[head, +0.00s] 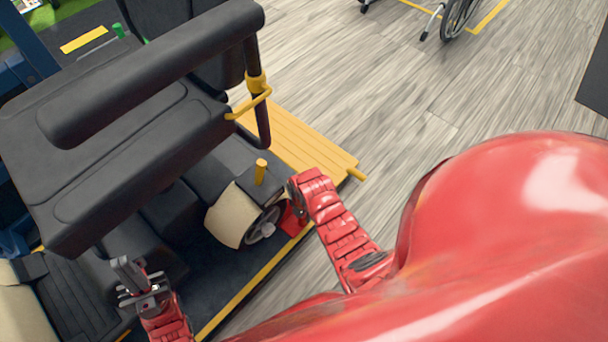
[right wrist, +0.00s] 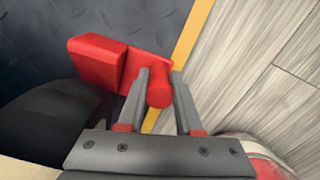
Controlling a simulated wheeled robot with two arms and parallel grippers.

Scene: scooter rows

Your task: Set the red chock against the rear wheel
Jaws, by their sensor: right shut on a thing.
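The red chock (right wrist: 98,62) has a block-like body and a round peg handle (right wrist: 159,90). My right gripper (right wrist: 160,92) is shut on this handle, one finger on each side. In the head view the chock (head: 291,220) shows partly behind my right gripper (head: 297,202), beside the scooter wheel (head: 262,226) under a cream fender (head: 232,216). The dark tyre (right wrist: 45,122) lies close to the chock in the right wrist view; I cannot tell whether they touch. My left gripper (head: 130,277) is over the scooter's dark footwell side, its jaw opening unclear.
The scooter's black seat and armrest (head: 150,75) stand above the wheel at left. A yellow ramp (head: 300,140) and a yellow edge line (head: 245,292) border the dark platform. Another wheel (head: 458,17) shows at the back.

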